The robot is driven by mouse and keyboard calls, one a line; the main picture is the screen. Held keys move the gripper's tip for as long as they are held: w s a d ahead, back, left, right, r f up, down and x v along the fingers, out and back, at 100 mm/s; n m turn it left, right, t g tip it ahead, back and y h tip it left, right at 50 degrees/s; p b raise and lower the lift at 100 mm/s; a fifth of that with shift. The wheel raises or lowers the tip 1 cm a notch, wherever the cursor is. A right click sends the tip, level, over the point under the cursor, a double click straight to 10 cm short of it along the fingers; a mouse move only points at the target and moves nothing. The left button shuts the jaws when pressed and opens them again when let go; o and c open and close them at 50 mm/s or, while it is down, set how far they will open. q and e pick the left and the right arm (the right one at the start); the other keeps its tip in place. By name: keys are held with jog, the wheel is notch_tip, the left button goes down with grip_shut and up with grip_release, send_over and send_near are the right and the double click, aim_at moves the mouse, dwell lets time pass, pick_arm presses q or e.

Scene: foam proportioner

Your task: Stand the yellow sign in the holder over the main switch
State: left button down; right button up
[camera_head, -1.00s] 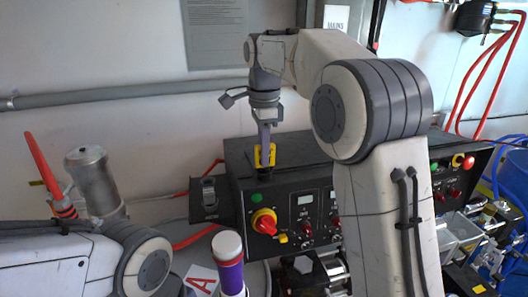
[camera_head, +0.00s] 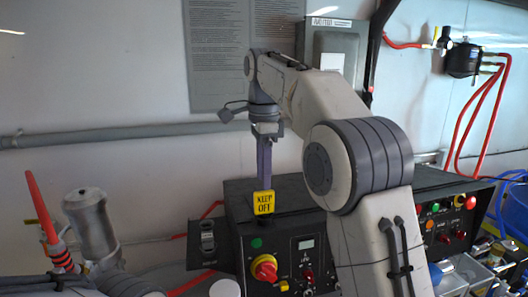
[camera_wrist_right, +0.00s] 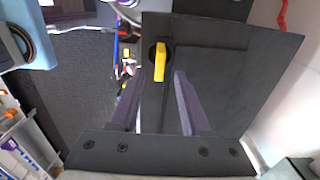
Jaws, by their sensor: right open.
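The yellow sign (camera_head: 264,202), lettered "KEEP OFF", stands upright on the top front of the black control box (camera_head: 310,213). It is over the main switch (camera_head: 265,268), a red knob on a yellow plate. The wrist view shows the sign (camera_wrist_right: 160,63) edge-on at a dark round holder (camera_wrist_right: 151,53); its foot is mostly hidden. My right gripper (camera_head: 264,184) is above the sign, fingers pointing down. In the wrist view its fingers (camera_wrist_right: 160,80) are spread on either side with gaps to the sign. My left gripper is out of view.
A grey conduit (camera_head: 120,136) runs along the wall behind. A bracket with a grey latch (camera_head: 207,240) is left of the box. A metal cylinder (camera_head: 92,222) and a red wand (camera_head: 42,205) stand at the left. Red hoses (camera_head: 470,110) hang at the right.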

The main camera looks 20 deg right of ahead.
aim_at(264, 192)
notch_tip(264, 192, up, 6)
jog(key=f+p, duration=0.1)
jog(key=p, duration=0.1)
jog(key=s+a+f+n, duration=1.1)
jog(key=s+a+n, duration=0.1)
jog(key=s+n, duration=0.2)
jog(key=s+d+f+n+y, duration=0.1)
jog(key=s+d+f+n, duration=0.1)
jog(key=s+f+n, duration=0.9)
jog(key=s+f, duration=0.1)
jog(key=s, duration=0.4)
jog(key=shift+s+f, duration=0.25)
jog(key=shift+f, duration=0.05)
jog(key=shift+d, duration=0.1)
notch_tip(264, 192, down, 11)
jog(key=b, duration=1.1)
jog(key=shift+f+b, duration=0.15)
jog(key=shift+b, duration=0.15)
